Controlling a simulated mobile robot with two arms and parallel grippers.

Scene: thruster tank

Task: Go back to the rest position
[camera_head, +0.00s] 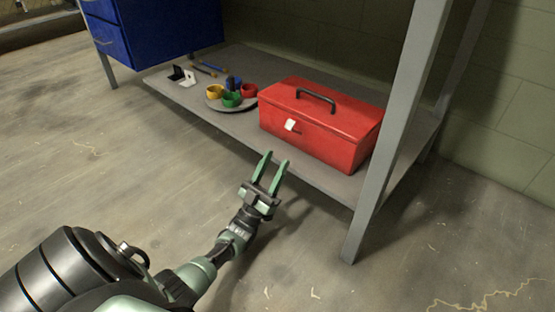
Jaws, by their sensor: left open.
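My left gripper (271,172) is in the lower middle of the head view. Its two green fingers are apart, with nothing between them. It is in front of the low grey shelf (335,187) and looks apart from it. A red toolbox (337,141) with a black handle and a white latch sits shut on the shelf, beyond the gripper and to the right. My right gripper is not in view.
On the shelf, left of the toolbox, a round tray (215,104) holds yellow, blue, green and red cups. Small black and white items (188,78) lie farther left. A blue drawer unit (160,30) is above. A grey post (392,135) stands right. The floor at left is clear.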

